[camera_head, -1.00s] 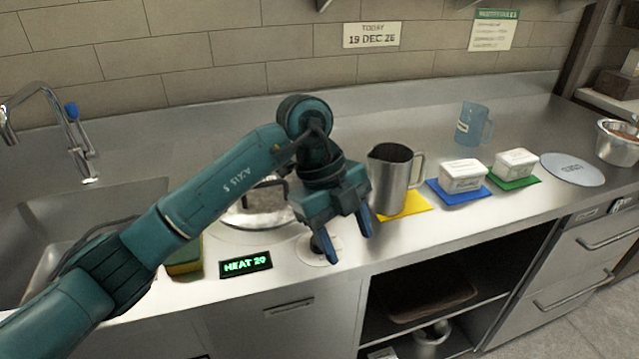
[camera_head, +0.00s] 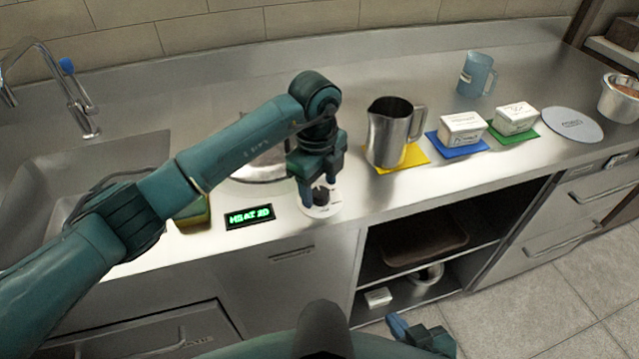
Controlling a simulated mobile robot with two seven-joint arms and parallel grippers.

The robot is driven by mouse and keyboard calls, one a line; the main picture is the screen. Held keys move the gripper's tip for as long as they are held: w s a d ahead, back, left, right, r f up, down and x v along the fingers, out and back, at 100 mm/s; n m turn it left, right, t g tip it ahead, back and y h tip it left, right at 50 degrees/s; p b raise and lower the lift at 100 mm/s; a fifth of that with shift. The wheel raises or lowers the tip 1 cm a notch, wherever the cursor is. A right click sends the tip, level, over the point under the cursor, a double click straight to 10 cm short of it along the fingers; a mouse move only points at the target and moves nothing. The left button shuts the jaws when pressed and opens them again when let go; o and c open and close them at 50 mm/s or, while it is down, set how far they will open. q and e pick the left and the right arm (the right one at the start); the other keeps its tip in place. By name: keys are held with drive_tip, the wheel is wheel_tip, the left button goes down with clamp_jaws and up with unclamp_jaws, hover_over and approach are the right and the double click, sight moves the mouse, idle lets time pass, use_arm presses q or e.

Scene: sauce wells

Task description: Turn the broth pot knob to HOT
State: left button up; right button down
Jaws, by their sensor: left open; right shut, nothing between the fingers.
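The broth pot knob (camera_head: 320,196) is a small dark knob on a round white dial (camera_head: 322,210) at the counter's front. My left gripper (camera_head: 319,197) points down over it, open, with its blue fingertips on either side of the knob; I cannot tell whether they touch it. The display (camera_head: 249,217) left of the dial reads "HEAT 20" in green. The broth pot (camera_head: 262,165) sits behind, mostly hidden by my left arm. My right gripper (camera_head: 398,325) is shut and empty, low in front of the counter.
A steel pitcher (camera_head: 391,135) stands on a yellow mat (camera_head: 414,156) right of the knob. A sponge (camera_head: 193,213) lies left, by the sink (camera_head: 120,160). An open shelf (camera_head: 375,270) lies below.

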use_arm(q)
drive_tip(key=shift+f, duration=0.55)
drive_tip(key=c, duration=1)
drive_tip(key=shift+o, duration=0.2)
